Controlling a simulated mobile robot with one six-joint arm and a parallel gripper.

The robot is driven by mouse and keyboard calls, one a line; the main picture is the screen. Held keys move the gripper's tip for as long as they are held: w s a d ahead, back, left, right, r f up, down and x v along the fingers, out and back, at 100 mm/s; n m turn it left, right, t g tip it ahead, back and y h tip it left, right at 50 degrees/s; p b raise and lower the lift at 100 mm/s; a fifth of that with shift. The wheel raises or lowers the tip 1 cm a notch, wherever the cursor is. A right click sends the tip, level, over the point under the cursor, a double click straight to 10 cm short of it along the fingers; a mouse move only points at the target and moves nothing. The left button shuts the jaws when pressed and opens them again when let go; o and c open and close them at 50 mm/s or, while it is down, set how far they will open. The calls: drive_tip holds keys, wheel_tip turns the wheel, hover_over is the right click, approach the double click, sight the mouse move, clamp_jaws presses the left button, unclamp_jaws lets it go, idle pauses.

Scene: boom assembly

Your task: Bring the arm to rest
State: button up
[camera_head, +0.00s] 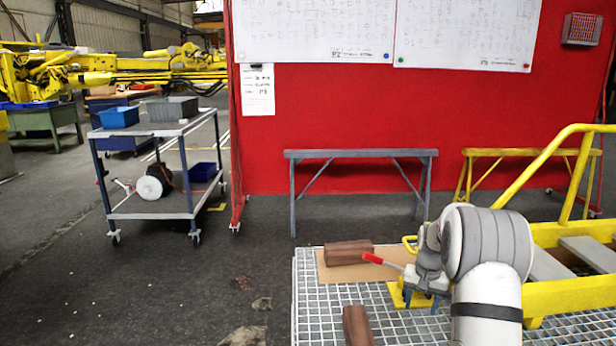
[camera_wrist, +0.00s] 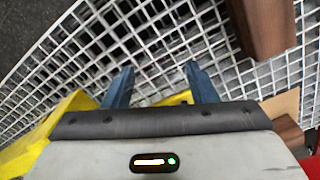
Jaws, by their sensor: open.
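My gripper (camera_wrist: 160,86) shows in the wrist view with its two blue fingers apart and nothing between them. The white grating lies beyond the fingertips. In the head view my gripper (camera_head: 424,298) points down at the right, low over the grating and in front of a yellow part (camera_head: 404,294). My grey and white arm hides part of the area behind it. I cannot tell whether the fingers touch anything.
A grating platform (camera_head: 320,300) carries brown blocks (camera_head: 348,252) (camera_head: 357,325), a brown board (camera_head: 385,266) and a red-handled tool (camera_head: 382,261). A yellow frame (camera_head: 560,235) stands at right. A cart (camera_head: 155,206) stands on the left floor, a grey trestle (camera_head: 360,154) before the red wall.

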drive_tip(key=s+a+r+n+p, duration=0.1)
drive_tip(key=s+a+r+p, duration=0.1)
drive_tip(key=s+a+r, duration=0.3)
drive_tip(key=s+a+r+p, duration=0.1)
drive_tip(key=s+r, duration=0.1)
drive_tip(key=r, duration=0.6)
drive_tip(key=s+a+r+n+t+p, duration=0.1)
drive_tip(key=s+a+r+p, duration=0.1)
drive_tip(key=s, duration=0.7)
drive_tip(key=s+a+r+n+p, duration=0.1)
drive_tip(key=s+a+r+p, duration=0.2)
drive_tip(key=s+r, duration=0.3)
drive_tip(key=s+a+r+n+t+p, duration=0.1)
drive_tip(key=s+a+r, duration=0.3)
drive_tip(key=s, duration=0.8)
drive_tip(key=shift+a+r+n+t+p, duration=0.2)
drive_tip(key=shift+a+n+t+p, duration=0.1)
drive_tip(key=shift+a+n+p, duration=0.25)
drive_tip(key=shift+w+d, duration=0.1)
